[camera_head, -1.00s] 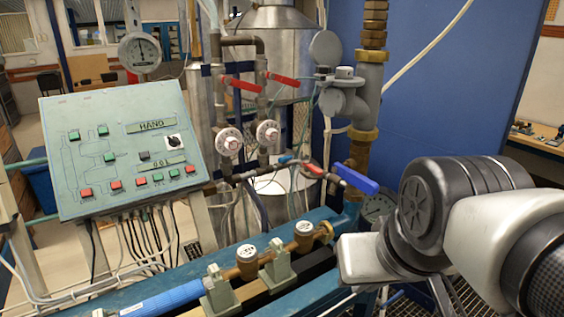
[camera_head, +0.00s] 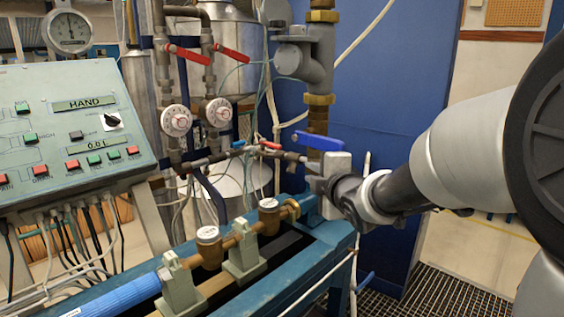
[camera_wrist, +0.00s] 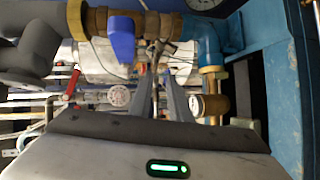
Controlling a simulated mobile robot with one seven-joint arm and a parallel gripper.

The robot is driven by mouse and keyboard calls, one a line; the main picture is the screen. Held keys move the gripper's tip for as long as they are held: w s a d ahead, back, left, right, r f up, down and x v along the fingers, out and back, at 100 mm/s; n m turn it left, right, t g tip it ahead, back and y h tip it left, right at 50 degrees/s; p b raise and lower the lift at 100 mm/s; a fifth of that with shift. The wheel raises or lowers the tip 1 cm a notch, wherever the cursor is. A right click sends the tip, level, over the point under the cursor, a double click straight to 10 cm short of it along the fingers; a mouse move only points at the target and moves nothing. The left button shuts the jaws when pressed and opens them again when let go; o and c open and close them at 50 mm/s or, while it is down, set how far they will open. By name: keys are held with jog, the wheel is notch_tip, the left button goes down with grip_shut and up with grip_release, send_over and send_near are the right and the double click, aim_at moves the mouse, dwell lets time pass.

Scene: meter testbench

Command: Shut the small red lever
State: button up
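The small red lever (camera_head: 270,145) is on the thin horizontal pipe in the head view, just left of the larger blue lever (camera_head: 319,142). My gripper (camera_head: 312,184) is right of the small red lever, below the blue lever; its fingertips are hard to make out there. In the wrist view my gripper's two fingers (camera_wrist: 160,76) stand apart with a narrow gap and nothing clearly held between them. The blue lever (camera_wrist: 122,38) is left of the fingertips there. I cannot pick out the small red lever with certainty in the wrist view.
Two larger red levers (camera_head: 187,57) (camera_head: 231,53) sit above two round dials (camera_head: 176,121) (camera_head: 218,112). A small blue handle (camera_head: 238,144) is on the same thin pipe. Brass meters (camera_head: 208,236) stand on the blue bench in front. A control panel (camera_head: 75,130) is at left.

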aim_at(277, 148)
jog(key=w+a+y, duration=0.1)
jog(key=w+a, duration=0.2)
jog(key=w, duration=0.3)
jog(key=w+a+n+t+y+b, duration=0.1)
jog(key=w+a, duration=0.2)
jog(key=w, duration=0.4)
jog(key=w+a+n+y, duration=0.1)
jog(key=w+a, duration=0.2)
jog(key=w, duration=0.3)
jog(key=shift+w+a+r, duration=0.1)
jog(key=shift+w+a, duration=0.3)
jog(key=shift+c, duration=0.4)
grip_shut()
